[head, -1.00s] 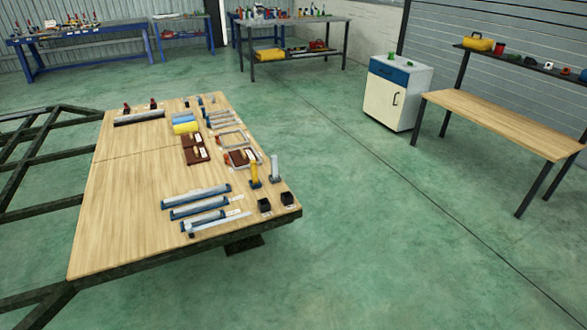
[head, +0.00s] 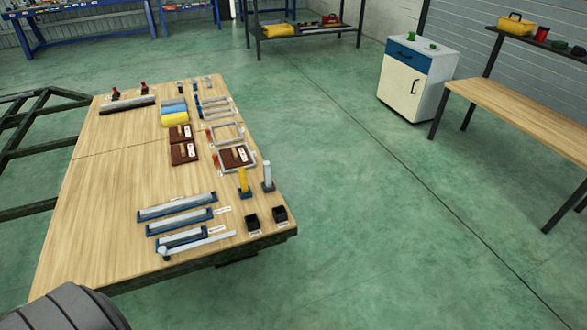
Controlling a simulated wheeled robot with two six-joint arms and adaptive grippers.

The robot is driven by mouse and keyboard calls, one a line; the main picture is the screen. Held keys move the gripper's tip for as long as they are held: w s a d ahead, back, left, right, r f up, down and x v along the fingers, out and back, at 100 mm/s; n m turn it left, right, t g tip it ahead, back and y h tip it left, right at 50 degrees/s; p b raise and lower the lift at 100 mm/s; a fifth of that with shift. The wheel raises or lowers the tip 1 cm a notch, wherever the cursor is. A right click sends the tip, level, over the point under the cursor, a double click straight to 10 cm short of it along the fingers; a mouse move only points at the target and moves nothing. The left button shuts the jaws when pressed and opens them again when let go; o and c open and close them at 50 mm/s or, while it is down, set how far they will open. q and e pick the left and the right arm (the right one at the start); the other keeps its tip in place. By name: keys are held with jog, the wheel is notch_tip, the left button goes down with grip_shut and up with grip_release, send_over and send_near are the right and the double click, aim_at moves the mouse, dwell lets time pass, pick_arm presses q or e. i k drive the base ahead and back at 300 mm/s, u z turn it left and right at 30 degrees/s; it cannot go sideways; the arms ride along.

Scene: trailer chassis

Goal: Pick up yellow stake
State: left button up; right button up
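The yellow stake (head: 243,180) stands upright in a dark blue base near the right edge of the wooden table top (head: 110,190). A grey stake (head: 267,175) stands upright in a similar base just to its right. Two black square holders (head: 265,218) sit in front of them, near the table's corner. Neither gripper shows in the head view. A dark rounded part of my own body shows at the bottom left, apart from the stake.
Long bars in blue trays (head: 178,207) lie left of the stakes. Brown blocks (head: 183,152) and grey frames (head: 228,132) lie behind them. A white cabinet (head: 405,85) and wooden bench (head: 510,115) stand right. Green floor (head: 370,230) between is clear.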

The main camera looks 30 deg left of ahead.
aim_at(241, 171)
jog(key=u, duration=0.05)
jog(key=i, duration=1.35)
jog(key=u, duration=0.7)
jog(key=i, duration=0.6)
jog(key=u, duration=0.35)
